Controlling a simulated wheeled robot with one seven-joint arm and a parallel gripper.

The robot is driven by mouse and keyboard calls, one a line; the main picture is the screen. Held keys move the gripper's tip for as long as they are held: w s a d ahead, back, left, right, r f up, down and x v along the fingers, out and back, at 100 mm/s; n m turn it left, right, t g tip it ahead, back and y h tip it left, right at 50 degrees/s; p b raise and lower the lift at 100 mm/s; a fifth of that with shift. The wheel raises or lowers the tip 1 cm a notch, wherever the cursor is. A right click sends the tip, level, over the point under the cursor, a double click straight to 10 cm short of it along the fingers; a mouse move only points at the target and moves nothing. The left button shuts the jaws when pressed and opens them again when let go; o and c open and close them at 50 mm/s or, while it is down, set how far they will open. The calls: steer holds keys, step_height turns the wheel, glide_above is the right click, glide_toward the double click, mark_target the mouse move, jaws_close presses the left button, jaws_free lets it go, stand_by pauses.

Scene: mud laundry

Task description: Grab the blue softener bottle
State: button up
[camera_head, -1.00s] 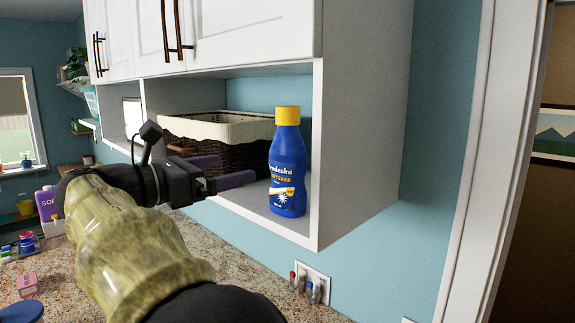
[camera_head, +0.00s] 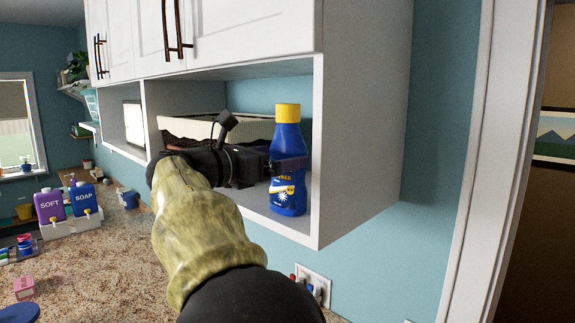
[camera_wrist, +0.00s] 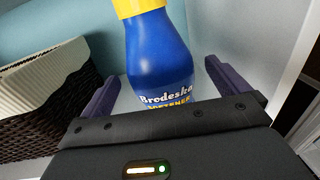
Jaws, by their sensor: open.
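The blue softener bottle (camera_head: 288,190) with a yellow cap stands upright on the open shelf under the white cabinets, close to the right side panel. It also shows in the wrist view (camera_wrist: 158,60), where its label is partly hidden by my gripper's body. My gripper (camera_head: 290,165) is open, at about mid-height of the bottle. In the wrist view one finger of my gripper (camera_wrist: 158,85) is on each side of the bottle, with a visible gap on both sides. In the head view a finger crosses in front of the bottle.
A dark wicker basket with a cream liner (camera_wrist: 45,100) stands left of the bottle. The shelf's right side panel (camera_head: 318,150) is close on the right. Purple and blue jugs (camera_head: 84,203) stand on the speckled counter (camera_head: 110,255) below.

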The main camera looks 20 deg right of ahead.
steer(key=shift+x, duration=2.6)
steer(key=shift+r, duration=0.15)
steer(key=shift+a, duration=0.1)
steer(key=c, duration=1.6)
steer(key=shift+r, duration=0.1)
